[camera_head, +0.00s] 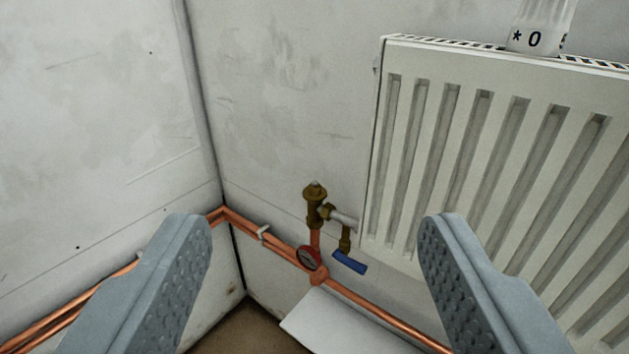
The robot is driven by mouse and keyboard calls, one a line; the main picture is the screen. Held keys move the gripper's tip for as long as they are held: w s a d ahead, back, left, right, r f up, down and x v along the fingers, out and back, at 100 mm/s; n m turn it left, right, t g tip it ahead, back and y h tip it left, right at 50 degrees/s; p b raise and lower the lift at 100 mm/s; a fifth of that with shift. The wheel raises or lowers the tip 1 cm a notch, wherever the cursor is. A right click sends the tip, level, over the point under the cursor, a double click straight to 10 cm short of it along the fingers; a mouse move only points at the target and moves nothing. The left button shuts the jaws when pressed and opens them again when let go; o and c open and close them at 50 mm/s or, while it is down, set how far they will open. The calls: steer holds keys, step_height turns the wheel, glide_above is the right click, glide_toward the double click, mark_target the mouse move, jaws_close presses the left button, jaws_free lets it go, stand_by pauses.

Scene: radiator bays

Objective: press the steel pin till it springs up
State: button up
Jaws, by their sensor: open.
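A brass valve body (314,207) stands upright on a copper pipe at the lower left of the radiator. On its top shows a small grey steel pin (315,184); it is too small here to tell how far it stands out. My gripper (315,232) is open and empty, its two grey ridged fingers wide apart at the left and right of the picture. The valve shows between the fingers, farther off, and neither finger touches it.
A white radiator (490,150) fills the right side, with a white knob marked 0 (540,30) above it. A blue lever (350,262), a red-rimmed gauge (308,257), copper pipes (375,313) and a white panel (335,325) lie near the valve. Walls meet at the left.

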jaws_close()
stand_by(1.7)
